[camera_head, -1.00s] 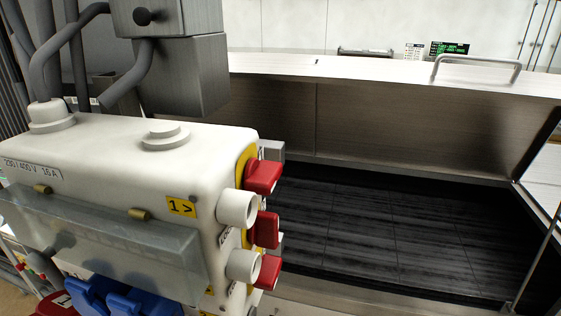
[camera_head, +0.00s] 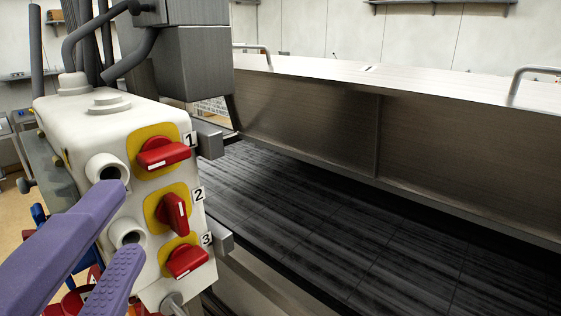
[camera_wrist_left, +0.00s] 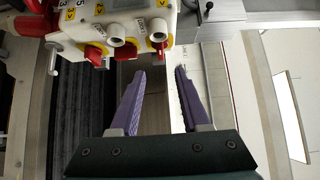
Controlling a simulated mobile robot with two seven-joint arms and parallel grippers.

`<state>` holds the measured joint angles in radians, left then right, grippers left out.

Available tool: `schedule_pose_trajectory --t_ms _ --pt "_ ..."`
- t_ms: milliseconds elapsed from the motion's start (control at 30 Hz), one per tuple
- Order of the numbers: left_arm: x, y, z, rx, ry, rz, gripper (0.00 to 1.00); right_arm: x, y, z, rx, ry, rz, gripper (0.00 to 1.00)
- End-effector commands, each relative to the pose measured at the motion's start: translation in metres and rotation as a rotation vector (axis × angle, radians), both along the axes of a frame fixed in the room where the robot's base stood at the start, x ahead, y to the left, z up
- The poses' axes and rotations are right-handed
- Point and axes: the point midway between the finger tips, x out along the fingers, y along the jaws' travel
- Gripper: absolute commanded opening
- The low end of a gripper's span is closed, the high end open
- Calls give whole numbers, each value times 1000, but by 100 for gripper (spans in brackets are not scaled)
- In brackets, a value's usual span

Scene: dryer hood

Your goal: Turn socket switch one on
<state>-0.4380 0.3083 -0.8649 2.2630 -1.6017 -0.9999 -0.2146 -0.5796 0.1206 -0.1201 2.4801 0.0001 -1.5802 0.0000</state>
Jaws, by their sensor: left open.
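The white socket box (camera_head: 80,118) stands at the left in the head view, its switch face toward me. Red switch one (camera_head: 163,153) is the top knob on a yellow plate, its handle lying nearly level beside label 1. Switch two (camera_head: 175,213) below it is upright. Switch three (camera_head: 187,261) at the bottom is tilted sideways. My left gripper (camera_head: 120,222) has purple fingers, open and empty, in front of the box's left side near the round sockets, below and left of switch one. In the left wrist view the open fingers (camera_wrist_left: 160,73) are apart from the box (camera_wrist_left: 118,12).
Two round white sockets (camera_head: 106,168) stick out left of the switches. Grey cables and a metal housing (camera_head: 192,62) are above the box. A dark-floored metal bay (camera_head: 340,225) lies to the right. Blue and red parts are below the box.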

Motion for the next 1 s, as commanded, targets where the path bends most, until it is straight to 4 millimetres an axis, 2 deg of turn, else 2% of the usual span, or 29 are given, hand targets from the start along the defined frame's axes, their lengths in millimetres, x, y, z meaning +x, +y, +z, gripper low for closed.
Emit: schedule_pose_trajectory --t_ms 100,300,500,700,967,1000 --pt "15 2 7 7 -6 -1 46 0 1 15 2 1 0 0" --pt "53 7 9 6 -4 3 46 0 1 42 5 2 -2 0" --pt "82 11 5 3 -2 2 46 0 1 57 5 2 -2 0" --pt "95 13 2 -1 1 4 46 0 1 61 4 1 -2 0" --pt "96 13 0 -1 1 4 46 0 1 60 2 1 -1 0" --pt "96 13 0 -1 1 4 43 0 1 60 2 1 -1 0"
